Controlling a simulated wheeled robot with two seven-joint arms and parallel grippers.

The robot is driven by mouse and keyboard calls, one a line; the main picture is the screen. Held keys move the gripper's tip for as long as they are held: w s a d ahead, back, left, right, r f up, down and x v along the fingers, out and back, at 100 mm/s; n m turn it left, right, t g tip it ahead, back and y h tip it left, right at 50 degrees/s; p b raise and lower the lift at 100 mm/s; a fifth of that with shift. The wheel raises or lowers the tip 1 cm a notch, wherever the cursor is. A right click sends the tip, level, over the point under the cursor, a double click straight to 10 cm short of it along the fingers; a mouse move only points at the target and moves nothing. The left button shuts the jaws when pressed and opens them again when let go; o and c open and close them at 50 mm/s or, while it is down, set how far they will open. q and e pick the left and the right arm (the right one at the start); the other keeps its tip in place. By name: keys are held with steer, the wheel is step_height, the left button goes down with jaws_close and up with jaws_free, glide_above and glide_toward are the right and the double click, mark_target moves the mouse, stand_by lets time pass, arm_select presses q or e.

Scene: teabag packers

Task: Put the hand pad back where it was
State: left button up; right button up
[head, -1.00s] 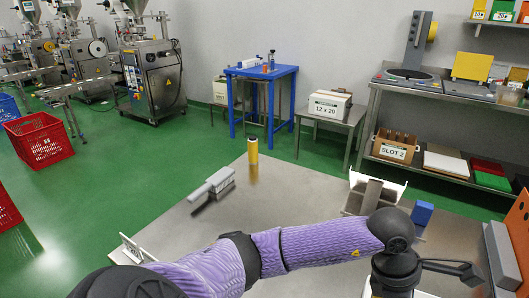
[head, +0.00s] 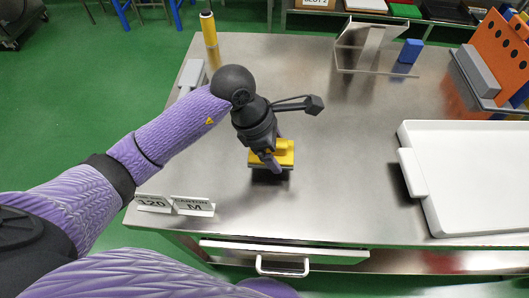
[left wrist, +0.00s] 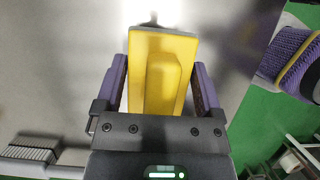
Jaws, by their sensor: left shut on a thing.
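The hand pad (head: 285,152) is a yellow block with a raised yellow grip and a dark underside. My left gripper (head: 271,160) is shut on its grip, over the left middle of the steel table (head: 330,190). In the left wrist view the pad (left wrist: 163,42) lies between the two purple-sided fingers (left wrist: 158,88). A dark shadow lies under the pad; I cannot tell whether it touches the table. My right gripper is not in view.
Two label cards (head: 175,206) stand at the front left edge. A yellow cylinder (head: 209,30) and a grey device (head: 192,74) are at the back left. A white tray (head: 470,135) lies right, below an orange rack (head: 497,50). A metal holder (head: 365,50) and blue block (head: 410,51) stand behind.

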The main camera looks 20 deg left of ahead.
arm_select(q)
step_height(320, 180, down, 4)
steer(key=shift+f+b, duration=0.15)
steer(key=shift+b, duration=0.5)
steer(key=o, duration=1)
steer(key=shift+o, duration=0.2)
steer(key=p+v, duration=0.3)
steer(key=v, duration=0.8)
steer(key=shift+r+p, duration=0.25)
steer(key=shift+p, duration=0.15)
steer(key=shift+s+a+r, duration=0.1)
steer(key=shift+a+r, duration=0.1)
steer(key=shift+r, duration=0.25)
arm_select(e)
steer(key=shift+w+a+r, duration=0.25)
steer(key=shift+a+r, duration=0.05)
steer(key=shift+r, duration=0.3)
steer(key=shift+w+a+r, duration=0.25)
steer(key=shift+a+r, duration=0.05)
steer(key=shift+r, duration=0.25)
